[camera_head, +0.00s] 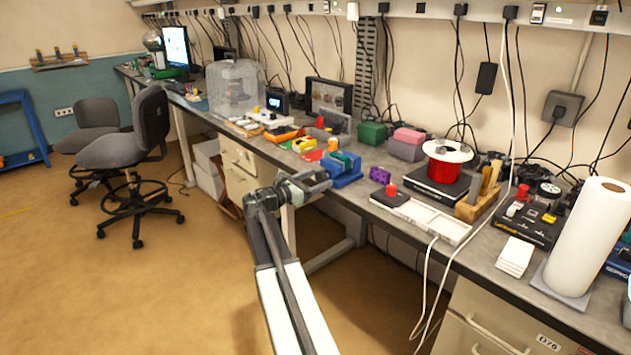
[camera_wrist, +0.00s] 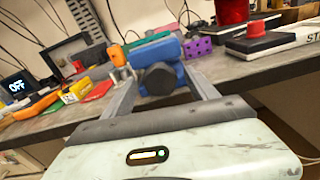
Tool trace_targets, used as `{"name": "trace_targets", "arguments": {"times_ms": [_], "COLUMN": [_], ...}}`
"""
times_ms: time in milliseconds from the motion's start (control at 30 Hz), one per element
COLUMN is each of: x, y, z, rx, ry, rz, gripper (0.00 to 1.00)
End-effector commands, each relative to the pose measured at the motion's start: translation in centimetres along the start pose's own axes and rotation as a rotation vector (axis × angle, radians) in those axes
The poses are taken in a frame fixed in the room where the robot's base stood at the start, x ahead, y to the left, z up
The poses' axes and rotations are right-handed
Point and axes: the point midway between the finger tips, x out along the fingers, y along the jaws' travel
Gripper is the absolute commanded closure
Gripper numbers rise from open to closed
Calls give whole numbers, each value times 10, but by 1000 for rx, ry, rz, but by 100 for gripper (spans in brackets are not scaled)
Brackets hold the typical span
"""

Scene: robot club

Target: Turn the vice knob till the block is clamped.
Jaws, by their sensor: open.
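The blue vice (camera_head: 346,172) stands at the front edge of the workbench in the head view. In the wrist view the vice (camera_wrist: 150,52) is straight ahead, with its dark round knob (camera_wrist: 159,78) facing me. My gripper (camera_head: 322,178) is open at the bench edge in front of the vice. In the wrist view its two fingers reach forward to the left and right of the knob. I cannot tell whether they touch it. An orange piece (camera_wrist: 116,50) shows beside the vice. The block between the vice's jaws cannot be made out clearly.
A purple block (camera_head: 392,190) lies right of the vice. A black box with a red button (camera_head: 390,190) and a white tray (camera_head: 435,220) are further right. Yellow and red items (camera_head: 306,145) lie left of it.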

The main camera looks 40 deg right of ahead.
Motion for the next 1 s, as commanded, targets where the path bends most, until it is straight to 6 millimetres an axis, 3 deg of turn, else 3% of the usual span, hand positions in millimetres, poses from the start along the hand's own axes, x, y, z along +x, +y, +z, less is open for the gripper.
{"name": "trace_targets", "arguments": {"times_ms": [67,200,300,667,1000], "x": [0,-1,-1,-2,-2], "y": [0,0,0,0,0], "z": [0,0,0,0,0], "rx": [0,0,0,66,326], "ry": [0,0,0,1,1], "rz": [0,0,0,0,0], "gripper": [33,72,95,95,95]}}
